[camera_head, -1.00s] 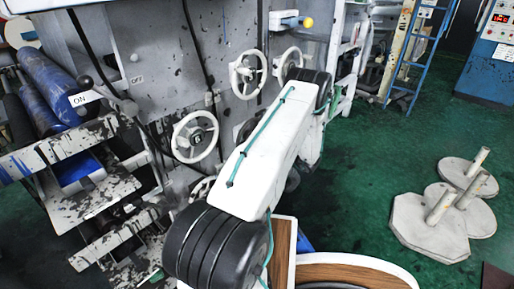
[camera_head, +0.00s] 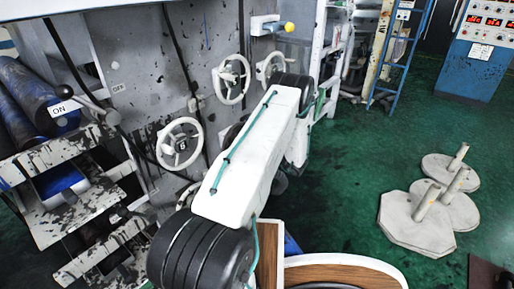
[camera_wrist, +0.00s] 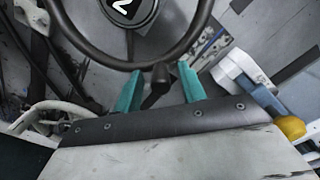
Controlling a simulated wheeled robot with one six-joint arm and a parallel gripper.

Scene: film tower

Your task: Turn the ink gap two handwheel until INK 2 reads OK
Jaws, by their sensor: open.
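In the wrist view a dark handwheel (camera_wrist: 183,47) with a "2" on its hub (camera_wrist: 129,10) fills the top. A dark knob handle (camera_wrist: 158,77) hangs from its lower rim. My gripper (camera_wrist: 159,84) is open, with its teal fingers on either side of this handle. I cannot tell whether either finger touches it. In the head view my arm covers the gripper, and I cannot pick out the "2" wheel there. A blue control panel (camera_head: 481,60) with red readouts stands at the upper right; its text is too small to read.
White handwheels (camera_head: 180,143) line the grey machine wall. A lever with a yellow ball (camera_head: 289,27) juts out above them, and this ball (camera_wrist: 290,127) is right of my gripper in the wrist view. A blue ladder (camera_head: 408,60) and grey weighted stands (camera_head: 417,222) are right. Green floor between is clear.

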